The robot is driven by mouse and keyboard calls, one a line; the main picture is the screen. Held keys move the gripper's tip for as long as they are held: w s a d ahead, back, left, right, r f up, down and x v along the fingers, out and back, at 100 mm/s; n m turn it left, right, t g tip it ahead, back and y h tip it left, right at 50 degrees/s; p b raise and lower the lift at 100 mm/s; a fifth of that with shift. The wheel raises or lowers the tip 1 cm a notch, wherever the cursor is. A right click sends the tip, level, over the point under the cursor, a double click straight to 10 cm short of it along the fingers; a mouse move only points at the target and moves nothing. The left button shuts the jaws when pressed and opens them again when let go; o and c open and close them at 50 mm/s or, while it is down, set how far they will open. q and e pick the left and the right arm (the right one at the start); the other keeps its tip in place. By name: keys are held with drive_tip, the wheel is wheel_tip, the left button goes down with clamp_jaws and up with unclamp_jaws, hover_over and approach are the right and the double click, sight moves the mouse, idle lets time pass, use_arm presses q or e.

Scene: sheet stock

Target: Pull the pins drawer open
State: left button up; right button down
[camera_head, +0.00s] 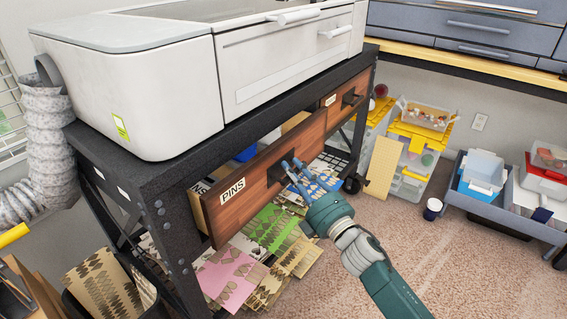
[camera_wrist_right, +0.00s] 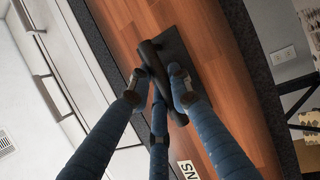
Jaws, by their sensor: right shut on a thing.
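The pins drawer (camera_head: 242,197) has a reddish-brown wooden front with a white "PINS" label (camera_head: 232,190), under the black bench's top. Its front stands out from the bench, with a gap behind its top edge and a pale side panel showing at its left end. Its dark handle (camera_wrist_right: 152,62) sits on a black plate (camera_wrist_right: 190,62). My right gripper (camera_head: 291,169) is shut on this handle; in the right wrist view its blue fingers (camera_wrist_right: 155,85) lie around the bar. The fingers partly hide the handle in the head view. My left gripper is not in view.
A second wooden drawer (camera_head: 331,108) with a dark handle is to the right. A white machine (camera_head: 130,95) stands on the bench (camera_head: 150,178). Patterned sheets (camera_head: 262,230) lie below the drawer. Yellow-lidded bins (camera_head: 412,155) and a grey cart (camera_head: 495,220) stand right. Carpet (camera_head: 440,265) is open in front.

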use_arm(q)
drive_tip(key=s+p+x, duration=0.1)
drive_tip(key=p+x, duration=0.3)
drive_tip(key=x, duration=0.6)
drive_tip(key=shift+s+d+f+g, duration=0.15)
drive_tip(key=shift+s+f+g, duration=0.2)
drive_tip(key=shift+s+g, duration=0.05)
use_arm(e)
drive_tip(key=s+d, duration=0.8)
drive_tip(key=d, duration=0.2)
drive_tip(key=s+d, duration=0.8)
drive_tip(key=d, duration=0.3)
drive_tip(key=shift+d, duration=0.3)
drive_tip(key=shift+f, duration=0.1)
drive_tip(key=c, duration=1.8)
unclamp_jaws()
drive_tip(key=shift+c, duration=0.2)
drive_tip(key=shift+d, duration=0.1)
drive_tip(key=v, duration=1.2)
